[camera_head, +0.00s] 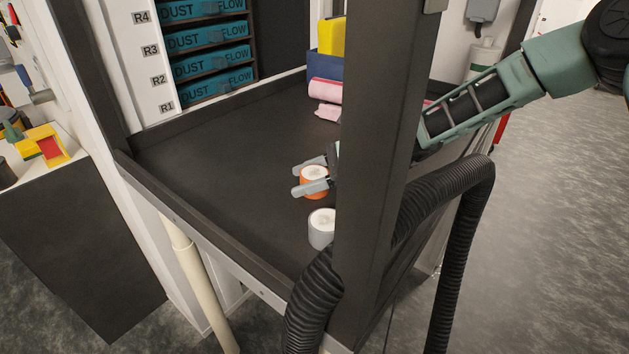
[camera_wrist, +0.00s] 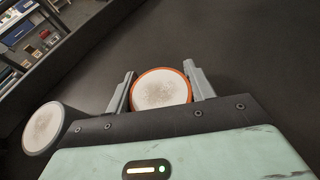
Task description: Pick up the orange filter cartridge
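The orange filter cartridge (camera_head: 314,182) is a short cylinder with an orange rim and a pale top, standing on the dark bench surface. My gripper (camera_head: 310,178) reaches in low from the right, one finger on each side of it. In the wrist view the pale top of the orange filter cartridge (camera_wrist: 161,90) fills the space between the fingers of my gripper (camera_wrist: 161,82). No clear gap shows at either side, but I cannot tell whether the fingers press on it. A dark post hides part of my arm and wrist in the head view.
A white cartridge (camera_head: 321,228) stands just nearer the front, and shows left of my gripper in the wrist view (camera_wrist: 43,127). The dark post (camera_head: 385,150) and a black hose (camera_head: 462,230) are close by. The bench (camera_head: 220,160) is clear to the left, with a raised edge.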

